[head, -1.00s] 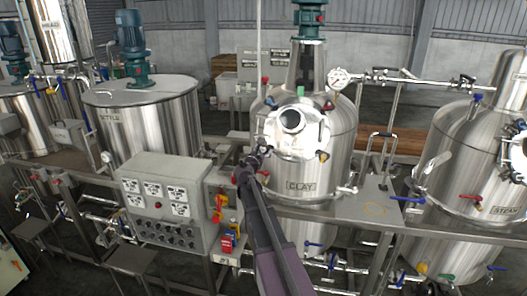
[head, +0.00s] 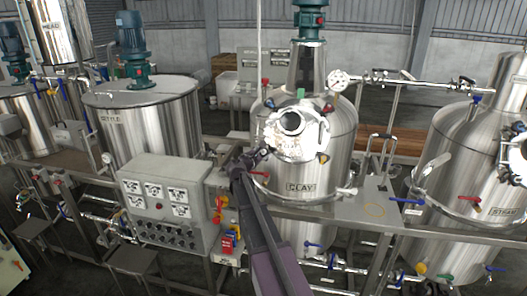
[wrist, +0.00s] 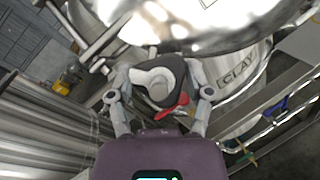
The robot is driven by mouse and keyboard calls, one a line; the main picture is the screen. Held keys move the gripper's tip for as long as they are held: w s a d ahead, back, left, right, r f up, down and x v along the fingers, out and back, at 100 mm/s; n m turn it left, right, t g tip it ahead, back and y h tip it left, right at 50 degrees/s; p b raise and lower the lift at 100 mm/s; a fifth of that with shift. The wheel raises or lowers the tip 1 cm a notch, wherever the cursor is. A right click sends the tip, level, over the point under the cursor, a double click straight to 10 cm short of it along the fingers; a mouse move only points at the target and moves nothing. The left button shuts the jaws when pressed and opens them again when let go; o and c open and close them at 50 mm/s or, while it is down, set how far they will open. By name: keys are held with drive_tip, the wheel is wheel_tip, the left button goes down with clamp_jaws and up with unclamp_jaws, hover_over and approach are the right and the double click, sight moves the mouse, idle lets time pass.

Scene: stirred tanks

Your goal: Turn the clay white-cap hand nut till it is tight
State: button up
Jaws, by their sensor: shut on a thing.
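The hand nut (wrist: 158,84) has a pale cap on a dark body in the wrist view. My gripper (wrist: 158,100) is shut on it, with one finger on each side. In the head view my gripper (head: 259,153) is at the lower left of the bright round lid (head: 292,133) on the front of the CLAY tank (head: 340,125). The nut is too small and covered there to make out. A red piece (wrist: 174,111) shows just below the nut in the wrist view.
A grey control box (head: 165,205) stands left of my arm. The SETTLE tank (head: 150,120) is behind it. Pipes and a bench (head: 375,205) lie to the right.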

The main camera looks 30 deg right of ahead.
drive_tip(key=m+g, duration=0.1)
drive_tip(key=m+p, duration=0.1)
drive_tip(key=m, duration=0.1)
drive_tip(key=m+g+p, duration=0.1)
drive_tip(key=shift+w+r+m+g, duration=0.2)
drive_tip(key=shift+r+m+g, duration=0.05)
drive_tip(key=shift+m+g, duration=0.05)
drive_tip(key=m+g+y+p, duration=0.1)
drive_tip(key=m+g+p, duration=0.1)
drive_tip(key=m, duration=0.2)
drive_tip(key=m+y+p, duration=0.1)
drive_tip(key=m, duration=0.1)
drive_tip(key=m+g+p, duration=0.1)
drive_tip(key=m+p, duration=0.1)
drive_tip(key=shift+s+g+y, duration=0.1)
drive_tip(key=shift+g+y, duration=0.2)
drive_tip(key=shift+y, duration=0.1)
drive_tip(key=shift+f+m+g+y+p, duration=0.25)
drive_tip(key=shift+m+y+p, duration=0.35)
drive_tip(key=shift+m+p, duration=0.45)
drive_tip(key=o, duration=1.1)
drive_tip(key=shift+o, duration=0.2)
drive_tip(key=shift+s+f+b, duration=0.1)
drive_tip(key=shift+b, duration=0.25)
